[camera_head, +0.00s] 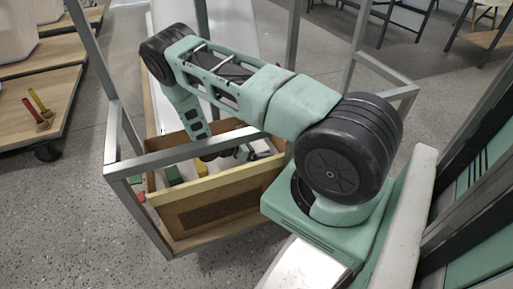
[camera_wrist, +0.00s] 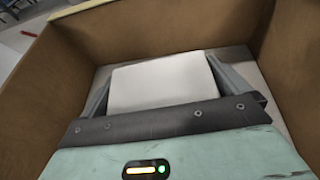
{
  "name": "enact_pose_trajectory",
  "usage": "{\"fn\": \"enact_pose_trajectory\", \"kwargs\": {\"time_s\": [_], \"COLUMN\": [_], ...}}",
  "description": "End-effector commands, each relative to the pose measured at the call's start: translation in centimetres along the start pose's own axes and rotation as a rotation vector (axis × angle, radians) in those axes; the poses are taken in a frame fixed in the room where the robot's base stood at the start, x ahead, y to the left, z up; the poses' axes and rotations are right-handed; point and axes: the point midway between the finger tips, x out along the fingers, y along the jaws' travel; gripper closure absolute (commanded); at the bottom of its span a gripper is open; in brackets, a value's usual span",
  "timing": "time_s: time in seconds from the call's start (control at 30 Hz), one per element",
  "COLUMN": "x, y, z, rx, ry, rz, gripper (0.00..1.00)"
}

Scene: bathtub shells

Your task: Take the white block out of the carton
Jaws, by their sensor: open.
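In the wrist view, the white block (camera_wrist: 165,88) lies inside the carton, low between its brown walls. The carton (camera_wrist: 48,75) also shows in the head view (camera_head: 225,209) as an open brown box under my arm. My gripper (camera_wrist: 158,68) is open, with one grey finger on each side of the block. I cannot tell whether the fingers touch it. In the head view my gripper is low inside the carton, partly hidden by the frame bar and my arm, and I cannot make out the white block there.
A wooden cart (camera_head: 22,121) with red and yellow tools stands at left. Speckled floor is clear in front.

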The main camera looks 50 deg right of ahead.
Motion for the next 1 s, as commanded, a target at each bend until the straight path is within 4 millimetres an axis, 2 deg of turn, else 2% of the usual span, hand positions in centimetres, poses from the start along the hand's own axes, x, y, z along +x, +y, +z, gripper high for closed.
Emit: {"fn": "enact_pose_trajectory", "kwargs": {"time_s": [0.07, 0.1, 0.2, 0.57, 1.0], "x": [0.0, 0.0, 0.0, -0.3, -3.3], "y": [0.0, 0.0, 0.0, 0.1, 0.0], "z": [0.0, 0.0, 0.0, 0.5, 7.8], "rx": [0.000, 0.000, 0.000, 0.000, 0.002], "ry": [0.000, 0.000, 0.000, 0.000, 0.001], "rz": [0.000, 0.000, 0.000, 0.001, 0.001], "gripper": [0.00, 0.06, 0.31, 0.31, 0.31]}}
